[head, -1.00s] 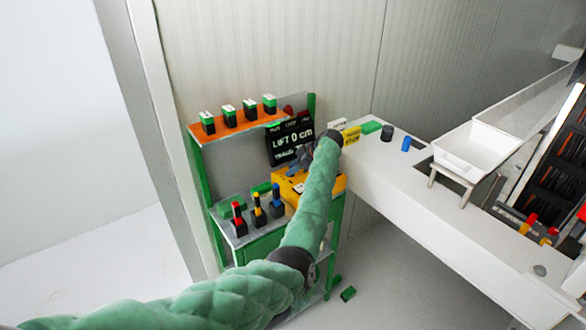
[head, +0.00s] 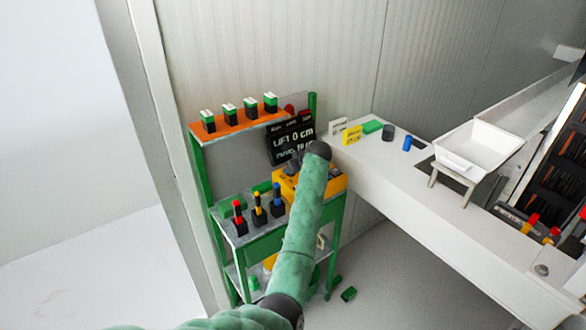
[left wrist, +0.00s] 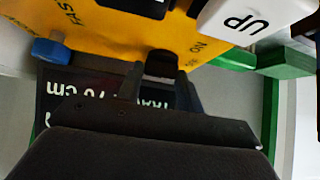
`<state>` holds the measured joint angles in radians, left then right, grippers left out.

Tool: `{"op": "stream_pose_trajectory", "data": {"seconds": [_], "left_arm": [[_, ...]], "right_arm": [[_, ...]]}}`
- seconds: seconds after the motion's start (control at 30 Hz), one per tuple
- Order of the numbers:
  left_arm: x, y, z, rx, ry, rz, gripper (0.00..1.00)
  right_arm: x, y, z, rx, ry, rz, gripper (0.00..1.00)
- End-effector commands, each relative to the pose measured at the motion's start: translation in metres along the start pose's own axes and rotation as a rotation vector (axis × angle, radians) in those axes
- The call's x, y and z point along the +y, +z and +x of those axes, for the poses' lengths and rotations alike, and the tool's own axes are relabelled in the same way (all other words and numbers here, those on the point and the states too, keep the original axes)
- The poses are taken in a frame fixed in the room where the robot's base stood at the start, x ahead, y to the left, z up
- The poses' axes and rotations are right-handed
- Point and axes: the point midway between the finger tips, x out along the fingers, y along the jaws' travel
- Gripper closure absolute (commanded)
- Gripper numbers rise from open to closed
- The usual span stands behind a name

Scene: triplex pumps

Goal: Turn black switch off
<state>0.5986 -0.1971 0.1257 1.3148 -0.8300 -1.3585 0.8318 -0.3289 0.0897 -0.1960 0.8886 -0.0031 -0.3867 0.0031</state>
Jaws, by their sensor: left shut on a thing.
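The yellow control box (head: 335,184) stands on the green shelf unit, partly hidden by my left arm. In the left wrist view its yellow face (left wrist: 100,28) fills the top, upside down, with an "ON" label and part of a "FAST" label. My left gripper (left wrist: 160,76) reaches the edge of this face, its two fingers on either side of a black switch (left wrist: 161,60) beside the "ON" label. It is shut on this switch. The switch's exact position is hard to tell. In the head view my arm mostly hides the gripper. My right gripper is not in view.
A white "UP" button (left wrist: 250,18) and a blue knob (left wrist: 50,50) are close to the fingers. The black display (head: 283,143) reads "LIFT 0 cm". Several small switches stand on the orange shelf (head: 240,126). A white bench (head: 440,215) extends right.

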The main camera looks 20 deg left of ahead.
Motion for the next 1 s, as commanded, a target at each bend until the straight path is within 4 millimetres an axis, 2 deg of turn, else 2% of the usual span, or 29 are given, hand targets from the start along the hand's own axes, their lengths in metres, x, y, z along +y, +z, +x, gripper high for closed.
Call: {"op": "stream_pose_trajectory", "data": {"seconds": [0.2, 0.6, 0.63, 0.73, 1.0], "left_arm": [[0.0000, -0.0015, -0.0009, 0.002, 0.030, 0.028, 0.86], [0.0003, -0.0017, -0.0010, 0.002, 0.035, 0.032, 0.86], [0.0003, -0.0017, -0.0011, 0.002, 0.035, 0.032, 0.62], [0.0002, -0.0015, -0.0010, 0.002, 0.035, 0.032, 0.42], [-0.0001, -0.0008, -0.0005, 0.001, 0.034, 0.032, 0.42]], "right_arm": [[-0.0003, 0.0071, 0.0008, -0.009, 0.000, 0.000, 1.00], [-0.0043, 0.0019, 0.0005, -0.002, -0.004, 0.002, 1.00], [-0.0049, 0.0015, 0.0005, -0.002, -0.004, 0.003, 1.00], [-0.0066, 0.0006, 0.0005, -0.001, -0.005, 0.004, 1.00], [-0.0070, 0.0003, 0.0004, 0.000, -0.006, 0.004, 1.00]]}}
